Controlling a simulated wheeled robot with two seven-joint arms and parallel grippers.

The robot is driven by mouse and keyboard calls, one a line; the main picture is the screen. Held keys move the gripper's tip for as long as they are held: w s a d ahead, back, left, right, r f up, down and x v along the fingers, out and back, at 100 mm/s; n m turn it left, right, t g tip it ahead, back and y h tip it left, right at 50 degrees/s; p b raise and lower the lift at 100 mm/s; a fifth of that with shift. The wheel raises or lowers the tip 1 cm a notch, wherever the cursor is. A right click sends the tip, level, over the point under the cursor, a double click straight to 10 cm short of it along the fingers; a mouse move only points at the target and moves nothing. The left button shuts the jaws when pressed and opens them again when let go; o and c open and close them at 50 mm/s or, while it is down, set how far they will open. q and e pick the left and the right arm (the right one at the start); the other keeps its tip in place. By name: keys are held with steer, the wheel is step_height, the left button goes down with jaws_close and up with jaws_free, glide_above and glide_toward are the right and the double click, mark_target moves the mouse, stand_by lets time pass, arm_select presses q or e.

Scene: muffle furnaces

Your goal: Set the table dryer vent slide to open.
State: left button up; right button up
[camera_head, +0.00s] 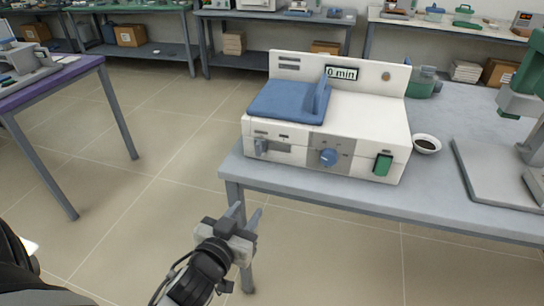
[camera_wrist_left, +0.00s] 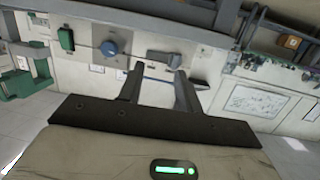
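The white table dryer (camera_head: 376,113) stands on the grey table, with a blue lid (camera_head: 285,103) and a display reading "0 min". Its vent slide (camera_head: 262,146) is a small grey-blue tab at the left part of a slot on the lower left front. In the left wrist view the dryer front appears upside down, and the slide (camera_wrist_left: 163,57) shows just beyond the fingertips. My left gripper (camera_head: 247,212) is open and empty, in front of and below the table edge, apart from the slide. It also shows in the left wrist view (camera_wrist_left: 159,70). My right gripper is not in view.
The dryer front also has a blue knob (camera_head: 328,158) and a green switch (camera_head: 383,165). A small bowl of dark matter (camera_head: 427,144) stands right of the dryer, and a stand with a grey base (camera_head: 490,178) further right. The floor before the table is clear.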

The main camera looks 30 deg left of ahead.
arm_select(q)
steer(key=n+t+y, duration=0.1)
steer(key=t+y, duration=0.1)
glide_toward(257, 146)
steer(key=x, duration=0.9)
steer(key=shift+w+p, duration=0.15)
steer(key=shift+p, duration=0.2)
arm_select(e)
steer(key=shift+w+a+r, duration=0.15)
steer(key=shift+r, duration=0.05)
